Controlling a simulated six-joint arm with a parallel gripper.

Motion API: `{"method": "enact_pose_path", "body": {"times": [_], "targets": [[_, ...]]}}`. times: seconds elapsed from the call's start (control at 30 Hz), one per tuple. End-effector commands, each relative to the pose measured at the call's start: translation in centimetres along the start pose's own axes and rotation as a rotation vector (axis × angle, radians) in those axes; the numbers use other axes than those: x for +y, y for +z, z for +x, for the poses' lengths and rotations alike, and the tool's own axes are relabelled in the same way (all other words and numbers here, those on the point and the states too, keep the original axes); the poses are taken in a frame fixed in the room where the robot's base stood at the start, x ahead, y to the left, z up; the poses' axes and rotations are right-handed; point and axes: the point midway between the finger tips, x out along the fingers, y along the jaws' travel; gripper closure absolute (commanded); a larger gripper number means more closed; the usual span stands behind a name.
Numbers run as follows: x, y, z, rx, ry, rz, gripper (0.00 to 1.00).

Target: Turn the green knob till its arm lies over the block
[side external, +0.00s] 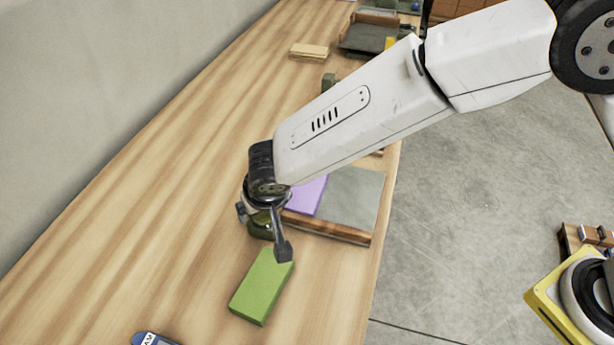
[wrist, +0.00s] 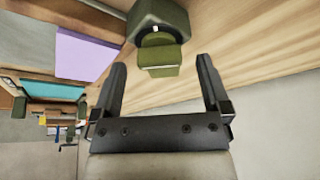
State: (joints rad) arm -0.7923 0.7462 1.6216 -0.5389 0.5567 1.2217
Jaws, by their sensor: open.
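A bright green block (side external: 262,287) lies flat on the wooden table in the side view. The dark green knob (side external: 258,226) stands just beyond it, mostly hidden behind my gripper (side external: 264,233). In the wrist view the olive green knob (wrist: 158,32), with a lighter green part at its near end, lies ahead of my gripper (wrist: 161,60). My fingers are open, one to each side of the knob's line, with clear space between them. I cannot tell whether they touch the knob. The knob's arm is not clearly distinguishable, and I cannot make out the block in the wrist view.
A lilac sheet (side external: 307,194) lies on a grey wood-edged board (side external: 352,199) right of my gripper. A blue labelled object (side external: 152,339) is at the bottom edge. A pale wooden block (side external: 309,51) and a tray (side external: 368,35) stand far back. The table's left side is clear.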

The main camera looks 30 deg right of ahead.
Motion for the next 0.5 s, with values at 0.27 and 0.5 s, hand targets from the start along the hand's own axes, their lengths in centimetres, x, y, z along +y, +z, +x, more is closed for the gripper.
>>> {"method": "enact_pose_path", "body": {"times": [0.27,0.5], "targets": [[0.02,-0.03,0.78,0.0,0.0,0.001,0.03],[0.02,-0.01,0.77,0.0,0.0,0.001,0.25]]}}
